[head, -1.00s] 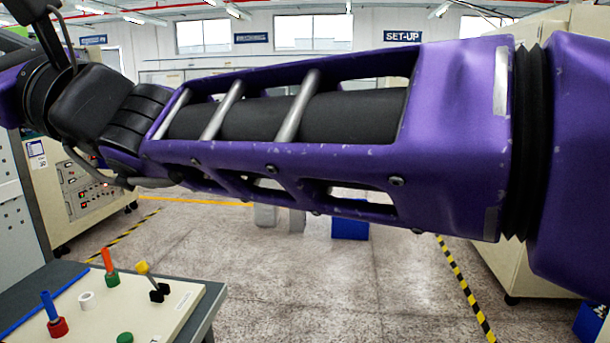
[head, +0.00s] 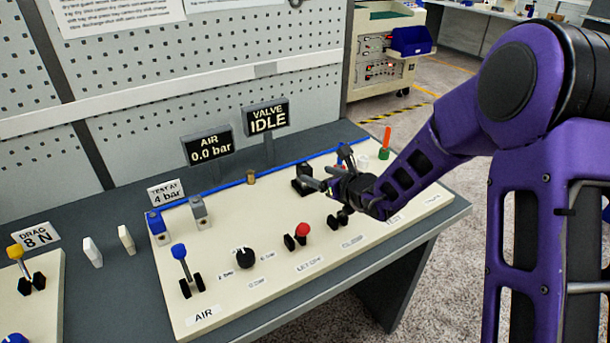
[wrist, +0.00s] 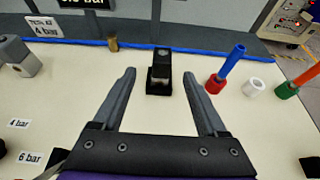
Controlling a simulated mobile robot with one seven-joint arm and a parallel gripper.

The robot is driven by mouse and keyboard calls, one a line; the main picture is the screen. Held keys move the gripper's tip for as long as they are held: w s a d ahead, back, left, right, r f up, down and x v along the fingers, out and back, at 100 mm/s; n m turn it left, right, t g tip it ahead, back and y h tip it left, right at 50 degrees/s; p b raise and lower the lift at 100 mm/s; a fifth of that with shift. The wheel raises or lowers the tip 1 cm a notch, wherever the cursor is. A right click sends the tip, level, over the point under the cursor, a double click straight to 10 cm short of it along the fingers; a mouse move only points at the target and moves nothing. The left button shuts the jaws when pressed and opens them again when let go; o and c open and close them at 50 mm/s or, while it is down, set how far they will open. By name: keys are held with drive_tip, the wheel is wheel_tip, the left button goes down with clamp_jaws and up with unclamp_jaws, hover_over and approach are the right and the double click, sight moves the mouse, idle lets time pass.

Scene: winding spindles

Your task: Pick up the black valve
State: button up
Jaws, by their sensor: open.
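In the head view the black valve (head: 302,173) is beside the fingertips and partly covered by my gripper (head: 321,166). My gripper is open and empty, with its fingers spread left and right of the valve's line in the wrist view.
A red-based blue peg (wrist: 228,68), a white ring (wrist: 254,88) and a green-based orange peg (wrist: 293,85) stand right of the valve. A brass piece (wrist: 113,44) and a grey block (wrist: 17,54) are left. A blue strip runs behind.

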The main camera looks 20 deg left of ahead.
sight(309, 170)
drive_tip(key=x, duration=0.9)
drive_tip(key=shift+w+d+f+p, duration=0.1)
drive_tip(key=shift+d+p, duration=0.05)
drive_tip(key=shift+p, duration=0.2)
clamp_jaws()
